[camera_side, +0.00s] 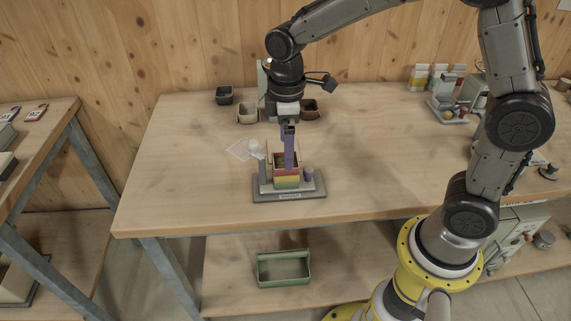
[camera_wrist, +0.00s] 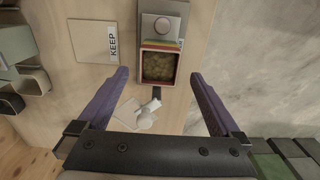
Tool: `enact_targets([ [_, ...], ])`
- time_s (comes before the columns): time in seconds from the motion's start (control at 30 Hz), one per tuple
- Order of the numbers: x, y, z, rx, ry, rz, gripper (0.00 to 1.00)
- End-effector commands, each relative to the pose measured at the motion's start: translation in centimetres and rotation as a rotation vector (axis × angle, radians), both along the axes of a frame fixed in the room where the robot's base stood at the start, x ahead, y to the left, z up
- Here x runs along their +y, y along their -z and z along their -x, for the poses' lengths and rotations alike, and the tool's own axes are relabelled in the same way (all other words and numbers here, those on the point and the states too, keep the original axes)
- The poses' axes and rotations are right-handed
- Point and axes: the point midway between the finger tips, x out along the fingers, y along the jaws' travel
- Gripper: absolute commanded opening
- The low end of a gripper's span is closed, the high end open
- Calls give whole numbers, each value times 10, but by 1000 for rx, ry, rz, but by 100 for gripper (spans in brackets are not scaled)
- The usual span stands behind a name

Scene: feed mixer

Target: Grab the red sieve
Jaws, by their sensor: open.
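The red sieve (camera_side: 282,173) is the top square layer of a stack on a grey base, above yellow and green layers. In the wrist view, its red rim (camera_wrist: 177,68) surrounds brownish, grainy contents. My gripper (camera_side: 290,168) points down with purple fingers at the stack in the side view. In the wrist view, my gripper (camera_wrist: 159,74) is open, with one finger on each side of the sieve and a gap to both sides. The fingers hide part of the sieve in the side view, so I cannot tell their exact height against it.
Small bins (camera_side: 247,113) sit behind. A KEEP card (camera_wrist: 92,40) lies beside the base. The table's right middle is clear.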

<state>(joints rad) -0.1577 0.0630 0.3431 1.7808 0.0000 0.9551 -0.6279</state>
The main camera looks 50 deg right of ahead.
Motion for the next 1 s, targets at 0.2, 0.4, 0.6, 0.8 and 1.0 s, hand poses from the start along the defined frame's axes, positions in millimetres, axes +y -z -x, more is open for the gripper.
enact_targets([
  [0.2, 1, 30, -2, 3, 0, 0, 100],
  [0.4, 1, 35, -2, -1, 0, -1, 100],
  [0.6, 1, 35, -2, 0, 0, 0, 86],
  [0.8, 1, 35, -2, 0, 0, 0, 50],
  [1.0, 1, 34, -2, -1, 0, 0, 16],
])
